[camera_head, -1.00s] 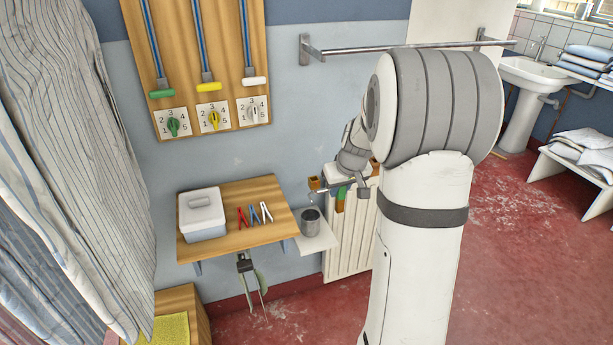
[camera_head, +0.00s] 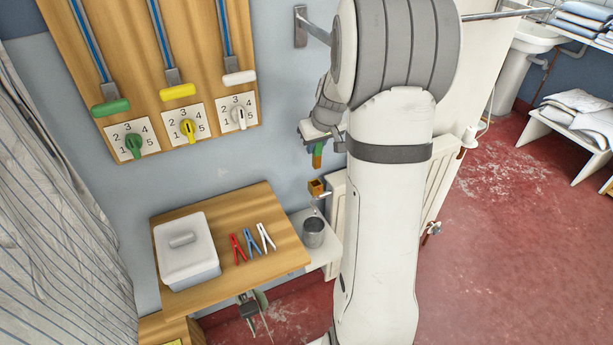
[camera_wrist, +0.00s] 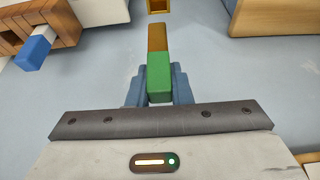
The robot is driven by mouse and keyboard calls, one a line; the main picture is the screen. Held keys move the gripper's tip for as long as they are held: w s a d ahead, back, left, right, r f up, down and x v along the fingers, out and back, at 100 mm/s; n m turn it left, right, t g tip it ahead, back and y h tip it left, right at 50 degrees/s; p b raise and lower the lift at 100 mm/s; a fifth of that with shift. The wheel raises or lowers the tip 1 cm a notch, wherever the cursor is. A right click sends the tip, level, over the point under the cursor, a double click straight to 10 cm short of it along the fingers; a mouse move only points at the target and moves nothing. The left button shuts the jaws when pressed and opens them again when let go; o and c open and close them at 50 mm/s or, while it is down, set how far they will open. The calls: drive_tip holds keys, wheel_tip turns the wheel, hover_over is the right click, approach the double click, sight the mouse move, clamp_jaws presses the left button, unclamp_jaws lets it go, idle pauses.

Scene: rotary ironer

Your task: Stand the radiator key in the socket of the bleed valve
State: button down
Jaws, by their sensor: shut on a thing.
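The radiator key has a green grip (camera_head: 318,148) and a brass-coloured shank (camera_head: 317,161). My gripper (camera_head: 320,138) is shut on the green end, with the shank pointing down in the head view. The bleed valve (camera_head: 316,187) is a small brass square block beside the radiator, just below the key with a visible gap between them. In the wrist view the green grip (camera_wrist: 159,76) is between my fingers (camera_wrist: 158,88). The shank points up the picture toward the valve's brass socket (camera_wrist: 158,6), which is cut off by the top edge. The shank and socket look apart.
A metal cup (camera_head: 313,232) stands on a small white shelf just below the valve. A wooden shelf (camera_head: 285,255) holds a white lidded box (camera_head: 187,250) and red, blue and white pegs. The white radiator (camera_head: 438,185) is partly behind my arm.

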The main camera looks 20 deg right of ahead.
sight(315, 169)
wheel_tip(315, 169, down, 5)
drive_tip(key=shift+w+a+f, duration=0.1)
drive_tip(key=shift+f+b, duration=0.35)
drive_tip(key=shift+f, duration=1.45)
drive_tip(key=shift+f, duration=0.2)
drive_tip(key=c, duration=1.3)
unclamp_jaws()
drive_tip(key=shift+r, duration=0.15)
